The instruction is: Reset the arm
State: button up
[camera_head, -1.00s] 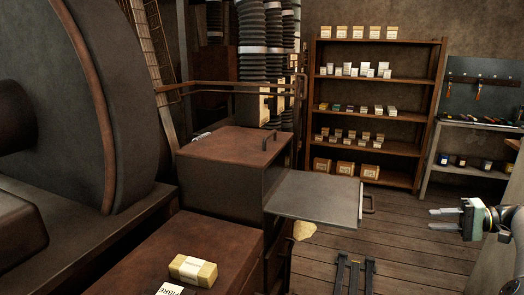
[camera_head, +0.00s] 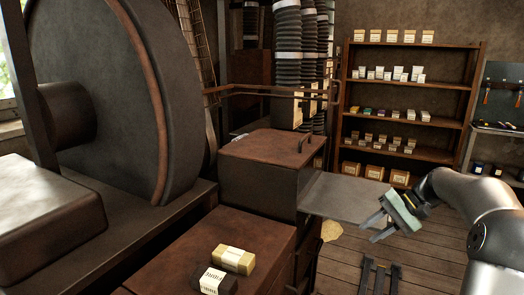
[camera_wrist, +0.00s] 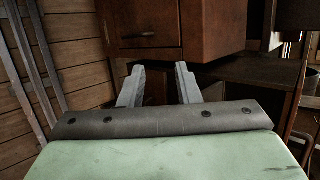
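My gripper (camera_head: 370,229) is in the right half of the head view, at the end of my bent grey arm, which comes in from the right edge. It is tilted and points left, in front of the flat grey plate (camera_head: 345,193) that sticks out from the brown metal box (camera_head: 262,165). In the wrist view the two grey fingers of my gripper (camera_wrist: 158,80) stand apart with nothing between them. A brown wooden cabinet with a drawer (camera_wrist: 150,25) is beyond them. I cannot tell how far the fingers are from the plate.
A yellowish wrapped package (camera_head: 233,260) and a dark labelled one (camera_head: 214,282) lie on the brown bench (camera_head: 190,250) in front. A large wheel (camera_head: 125,100) stands at left. A shelf (camera_head: 405,142) with small boxes is at the back. Plank floor shows below the plate.

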jog(key=s+a+n+g+h+p, duration=0.2)
jog(key=s+a+h, duration=0.3)
jog(key=s+a, duration=0.8)
jog(key=s+a+f+n+h+p, duration=0.1)
jog(key=s+a+f+h, duration=0.1)
jog(key=s, duration=0.6)
jog(key=s+a+f+n+t+h+p, duration=0.1)
jog(key=s+a+f+n+h, duration=0.1)
jog(key=s, duration=0.7)
jog(key=shift+a, duration=0.55)
